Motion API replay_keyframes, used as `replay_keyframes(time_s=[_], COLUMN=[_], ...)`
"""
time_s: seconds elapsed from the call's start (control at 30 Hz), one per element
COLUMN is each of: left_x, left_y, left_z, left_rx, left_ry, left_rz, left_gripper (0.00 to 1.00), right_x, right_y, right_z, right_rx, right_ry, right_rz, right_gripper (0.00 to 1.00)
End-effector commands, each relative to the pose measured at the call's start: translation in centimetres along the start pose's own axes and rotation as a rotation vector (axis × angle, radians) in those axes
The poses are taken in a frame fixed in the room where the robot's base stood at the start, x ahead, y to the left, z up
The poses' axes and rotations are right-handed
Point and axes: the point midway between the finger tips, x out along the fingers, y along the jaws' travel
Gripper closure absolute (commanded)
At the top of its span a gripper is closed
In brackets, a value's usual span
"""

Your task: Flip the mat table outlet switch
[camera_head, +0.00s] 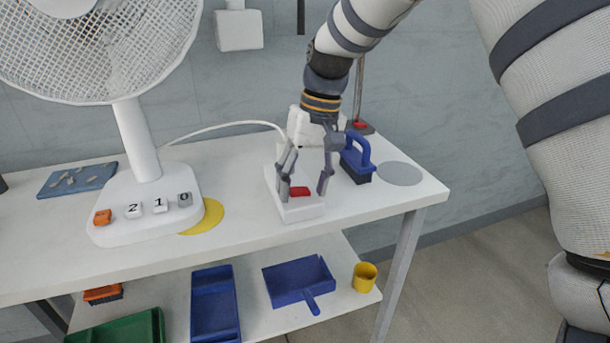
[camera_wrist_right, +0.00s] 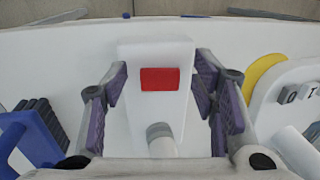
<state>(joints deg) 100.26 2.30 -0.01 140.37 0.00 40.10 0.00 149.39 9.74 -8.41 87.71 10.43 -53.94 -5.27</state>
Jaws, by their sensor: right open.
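The outlet is a white box (camera_head: 306,211) on the white table, with a red switch (camera_head: 299,192) on its top. My right gripper (camera_head: 306,194) is open and points down over the box, with one finger on each side of the switch. In the right wrist view the white box (camera_wrist_right: 156,55) and its red switch (camera_wrist_right: 160,79) lie between the open purple-padded fingers (camera_wrist_right: 160,100). A grey-white plug end (camera_wrist_right: 161,139) shows on the box nearer the wrist. I cannot tell whether a finger touches the box. My left gripper is not in view.
A blue brush (camera_head: 357,158) stands close right of my gripper, beside a grey disc (camera_head: 401,173). A white cable (camera_head: 215,127) runs behind.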

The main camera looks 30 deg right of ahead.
Motion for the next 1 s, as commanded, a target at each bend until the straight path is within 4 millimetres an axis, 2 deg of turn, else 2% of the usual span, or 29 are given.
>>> replay_keyframes(time_s=[0.07,0.3,0.4,0.5,0.63,1.0], left_x=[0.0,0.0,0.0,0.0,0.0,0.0], left_y=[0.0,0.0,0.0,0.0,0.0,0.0], left_z=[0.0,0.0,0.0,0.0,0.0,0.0], left_rx=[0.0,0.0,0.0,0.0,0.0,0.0], left_ry=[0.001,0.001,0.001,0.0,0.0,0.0], left_rz=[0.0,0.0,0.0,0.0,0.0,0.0], left_gripper=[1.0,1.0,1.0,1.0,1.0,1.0], right_x=[-1.2,-7.7,-9.8,-11.2,-11.9,-11.8], right_y=[0.0,0.0,0.0,0.0,0.0,0.0], right_z=[-0.1,-0.1,-0.1,-0.1,0.0,0.0], right_rx=[0.0,0.0,0.0,0.0,0.0,0.0], right_ry=[0.006,0.007,0.007,0.003,0.002,0.002], right_rz=[-0.001,-0.002,-0.001,0.0,0.0,0.0], right_gripper=[0.47,0.47,0.47,0.47,0.47,0.47])
